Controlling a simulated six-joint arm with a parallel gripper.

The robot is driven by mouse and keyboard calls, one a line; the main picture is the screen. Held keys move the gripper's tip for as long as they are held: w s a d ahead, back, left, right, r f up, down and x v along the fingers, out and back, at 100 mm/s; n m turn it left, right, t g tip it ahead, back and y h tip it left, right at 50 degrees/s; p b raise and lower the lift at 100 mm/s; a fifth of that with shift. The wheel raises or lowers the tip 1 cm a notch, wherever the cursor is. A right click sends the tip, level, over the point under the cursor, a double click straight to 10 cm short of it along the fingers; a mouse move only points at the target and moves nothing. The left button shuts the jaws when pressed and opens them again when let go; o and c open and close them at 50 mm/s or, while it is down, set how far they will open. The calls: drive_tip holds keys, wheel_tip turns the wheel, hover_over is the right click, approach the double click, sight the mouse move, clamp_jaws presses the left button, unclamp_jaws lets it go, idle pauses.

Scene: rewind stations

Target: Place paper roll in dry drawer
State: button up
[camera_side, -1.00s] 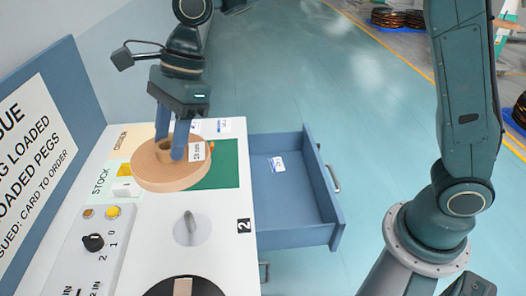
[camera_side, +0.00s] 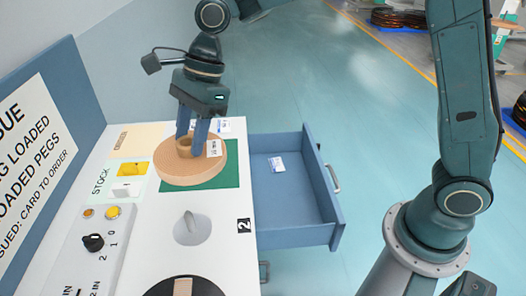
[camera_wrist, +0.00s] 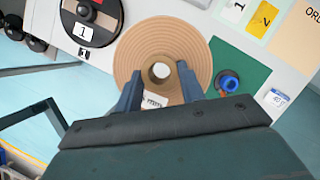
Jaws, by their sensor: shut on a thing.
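The paper roll (camera_side: 188,172) is a wide tan disc with a hollow core and a small white label. My gripper (camera_side: 192,150) points down over it, its two fingers shut on the raised core. The roll is over the green mat (camera_side: 225,181) on the white counter; I cannot tell how far it is above the mat. In the wrist view the roll (camera_wrist: 162,58) sits between the blue fingertips (camera_wrist: 158,78). The drawer (camera_side: 290,192) is pulled open at the right of the counter, with a small white-and-blue packet (camera_side: 277,165) inside.
A grey knob (camera_side: 190,228) and a switch panel (camera_side: 93,243) stand on the counter in front. The drawer's front panel (camera_side: 328,190) stands up as an edge. Most of the drawer floor is free.

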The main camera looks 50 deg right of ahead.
drive_tip(key=s+d+f, duration=0.2)
drive_tip(key=d+f, duration=0.2)
drive_tip(key=d, duration=0.3)
drive_tip(key=s+d+f, duration=0.3)
drive_tip(key=d+f, duration=0.1)
drive_tip(key=d, duration=0.4)
drive_tip(key=s+d+f+m, duration=0.1)
drive_tip(key=s+d+f, duration=0.2)
drive_tip(key=d, duration=0.4)
drive_tip(key=shift+s+d+f, duration=0.25)
drive_tip(key=shift+d+f, duration=0.1)
drive_tip(key=shift+f, duration=0.5)
hover_over(289, 212)
drive_tip(key=shift+t, duration=0.3)
wheel_tip(289, 212, down, 16)
drive_tip(key=shift+f, duration=0.1)
drive_tip(key=shift+s+f, duration=0.1)
drive_tip(key=shift+f, duration=0.05)
drive_tip(key=shift+f, duration=1.75)
drive_tip(key=shift+f, duration=0.15)
drive_tip(key=o, duration=1.1)
